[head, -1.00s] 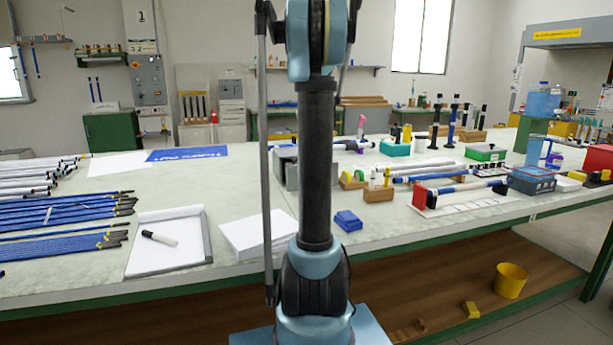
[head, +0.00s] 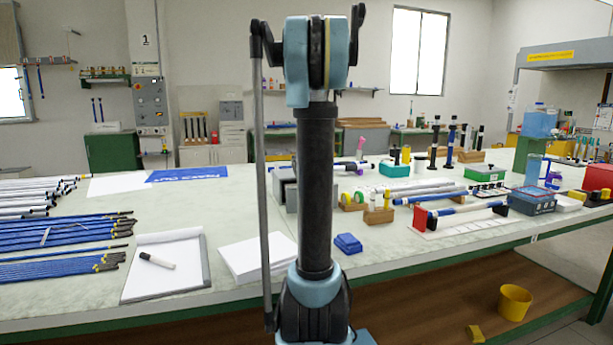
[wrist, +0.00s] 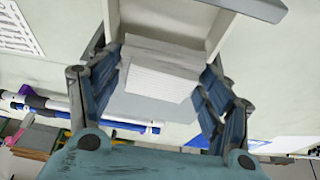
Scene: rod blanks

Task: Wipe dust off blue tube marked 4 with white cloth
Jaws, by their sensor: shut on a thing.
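My gripper (wrist: 163,82) shows in the wrist view, its two fingers on either side of a white, finely ribbed block, which looks like the folded white cloth (wrist: 160,62). It is shut on it, beside or over an open grey box (wrist: 222,32). In the head view my arm hides the gripper and cloth. A blue and white tube (head: 466,209) lies across a holder with a red end block (head: 420,218) on the right of the bench. Blue and white tubes also show at the left of the wrist view (wrist: 62,106). No number 4 is readable on any tube.
Several blue rods (head: 62,232) and white rods lie at the left. A clipboard with a marker (head: 157,261), a paper stack (head: 252,256) and a small blue block (head: 348,243) lie near the front. A blue box (head: 532,201) stands at the right. A yellow bucket (head: 514,302) is below.

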